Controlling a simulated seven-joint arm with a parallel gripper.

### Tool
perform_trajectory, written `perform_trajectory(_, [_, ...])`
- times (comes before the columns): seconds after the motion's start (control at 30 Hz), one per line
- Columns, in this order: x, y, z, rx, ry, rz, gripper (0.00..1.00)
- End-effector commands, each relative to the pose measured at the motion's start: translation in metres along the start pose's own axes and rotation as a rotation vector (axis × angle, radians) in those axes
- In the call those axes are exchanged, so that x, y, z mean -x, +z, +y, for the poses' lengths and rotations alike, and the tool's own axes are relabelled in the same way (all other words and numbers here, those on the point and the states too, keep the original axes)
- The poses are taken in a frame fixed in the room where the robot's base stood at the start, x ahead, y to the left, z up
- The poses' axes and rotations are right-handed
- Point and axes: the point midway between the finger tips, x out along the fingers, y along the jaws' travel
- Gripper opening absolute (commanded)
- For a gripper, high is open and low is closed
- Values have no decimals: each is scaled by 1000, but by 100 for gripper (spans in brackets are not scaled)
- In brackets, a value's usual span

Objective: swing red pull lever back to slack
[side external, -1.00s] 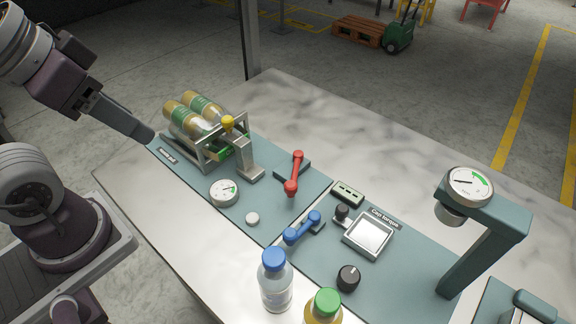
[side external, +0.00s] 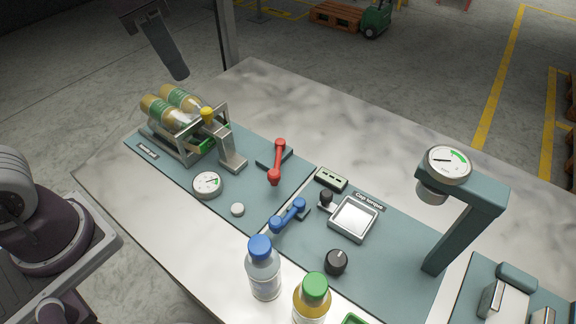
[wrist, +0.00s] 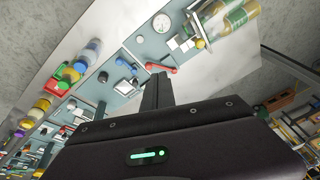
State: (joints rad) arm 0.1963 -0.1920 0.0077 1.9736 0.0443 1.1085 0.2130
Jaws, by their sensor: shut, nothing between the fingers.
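The red pull lever (side external: 277,162) lies on the blue-green panel in the middle of the side view. My gripper (side external: 180,74) is at the top left of the side view, high above and behind the bottle rack, well apart from the lever. Its fingers (wrist: 158,82) are together and empty in the wrist view.
Two bottles (side external: 264,268) stand in front.

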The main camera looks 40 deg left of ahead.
Motion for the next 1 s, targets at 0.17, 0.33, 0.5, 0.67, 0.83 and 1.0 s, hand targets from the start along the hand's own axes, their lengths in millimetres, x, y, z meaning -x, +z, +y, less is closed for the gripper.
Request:
perform_trajectory(0.17, [-46,-83,25,-295,39,-163,0])
perform_trajectory(0.33, [-112,-134,67,-554,67,-300,0])
perform_trajectory(0.5, [-166,-150,103,-721,83,-390,0])
perform_trajectory(0.67, [-184,-152,115,-776,88,-419,0])
perform_trajectory(0.83, [-184,-152,115,-778,88,-420,0])
perform_trajectory(1.0, [-186,-151,115,-777,89,-421,0])
